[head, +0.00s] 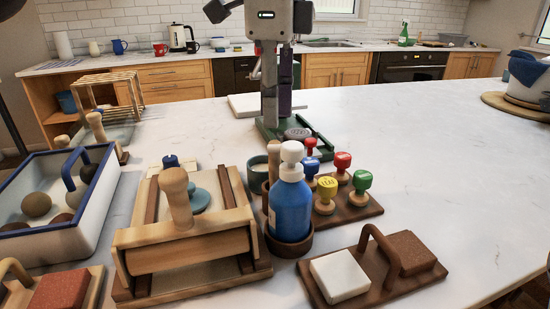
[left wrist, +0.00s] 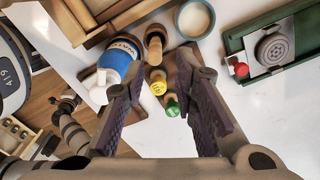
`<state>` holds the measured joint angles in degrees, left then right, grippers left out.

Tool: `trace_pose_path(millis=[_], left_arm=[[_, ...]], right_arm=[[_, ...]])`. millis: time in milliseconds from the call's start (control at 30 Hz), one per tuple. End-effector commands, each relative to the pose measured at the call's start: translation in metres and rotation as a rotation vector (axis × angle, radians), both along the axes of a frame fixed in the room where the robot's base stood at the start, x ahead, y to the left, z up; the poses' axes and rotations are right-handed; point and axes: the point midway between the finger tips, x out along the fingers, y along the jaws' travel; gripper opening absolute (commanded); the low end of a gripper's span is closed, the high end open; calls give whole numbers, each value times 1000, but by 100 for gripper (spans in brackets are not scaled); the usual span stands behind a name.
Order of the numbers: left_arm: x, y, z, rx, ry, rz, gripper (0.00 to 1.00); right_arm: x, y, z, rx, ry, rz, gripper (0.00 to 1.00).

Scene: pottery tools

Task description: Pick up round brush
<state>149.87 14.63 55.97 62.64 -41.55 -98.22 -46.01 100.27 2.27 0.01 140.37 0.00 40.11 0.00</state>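I cannot clearly make out a round brush. A wooden handle-like piece (head: 273,160) stands just behind the blue bottle (head: 290,208), which hides most of it. In the left wrist view a rounded wooden piece (left wrist: 155,46) shows beside the bottle (left wrist: 122,58); whether it is the brush I cannot tell. My left gripper (head: 277,112) points down over the green tray (head: 325,150), beyond the bottle. In the left wrist view the gripper's purple-padded fingers (left wrist: 165,125) are apart with nothing held. Stamps show beyond them. My right gripper is not in view.
Stamps with yellow (head: 327,188), green (head: 362,181) and red (head: 342,160) tops stand on a brown board right of the bottle. A wooden press (head: 185,240) and a blue-rimmed bin (head: 100,205) are at the left.

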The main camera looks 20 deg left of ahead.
Motion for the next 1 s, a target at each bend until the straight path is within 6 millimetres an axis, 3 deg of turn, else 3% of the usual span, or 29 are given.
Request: trace_pose_path(millis=[100, 533, 767, 800, 900, 1000], left_arm=[[-2, 0, -27, -2, 2, -3, 26], [-1, -2, -96, -1, 0, 1, 26], [0, -2, -102, -1, -2, 2, 26], [0, -2, -102, -1, -2, 2, 23], [0, -2, -102, -1, -2, 2, 1], [0, -2, -102, -1, -2, 2, 0]], right_arm=[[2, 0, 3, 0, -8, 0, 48], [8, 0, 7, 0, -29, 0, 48], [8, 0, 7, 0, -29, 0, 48], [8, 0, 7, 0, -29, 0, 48], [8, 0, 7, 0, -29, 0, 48], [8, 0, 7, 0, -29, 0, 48]])
